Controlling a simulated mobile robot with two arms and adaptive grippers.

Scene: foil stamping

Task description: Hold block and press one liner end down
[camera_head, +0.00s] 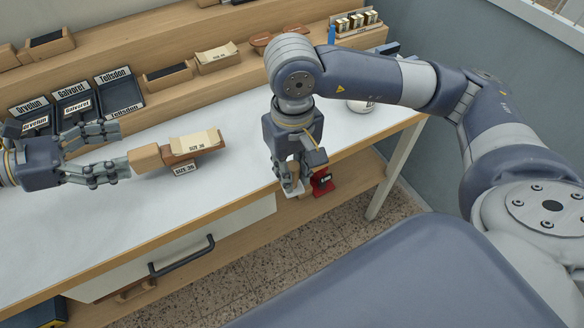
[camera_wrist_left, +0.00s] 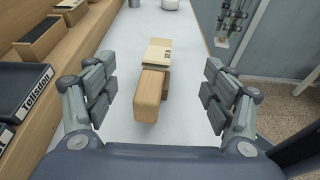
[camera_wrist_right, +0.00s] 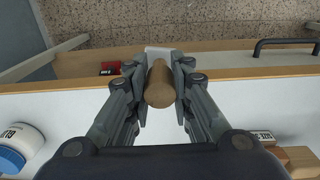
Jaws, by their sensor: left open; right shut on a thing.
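A wooden block lies on the white table, with a light wood end (camera_head: 146,158) and a darker brown body behind it. In the left wrist view the block (camera_wrist_left: 150,90) and liner (camera_wrist_left: 158,52) lie ahead between the spread fingers. My left gripper (camera_head: 122,150) is open beside the light end, apart from it. My right gripper (camera_head: 291,184) points down at the table's front edge. It is shut on a tool with a round wooden handle (camera_wrist_right: 160,84) and a pale flat end (camera_wrist_right: 159,52).
A "SIZE 36" label (camera_head: 185,168) sits at the block's front. Dark trays (camera_head: 76,100), wooden boxes (camera_head: 168,76) and small cartons (camera_head: 356,21) stand at the back. A red object (camera_head: 321,181) is below the table edge. The table between block and right gripper is clear.

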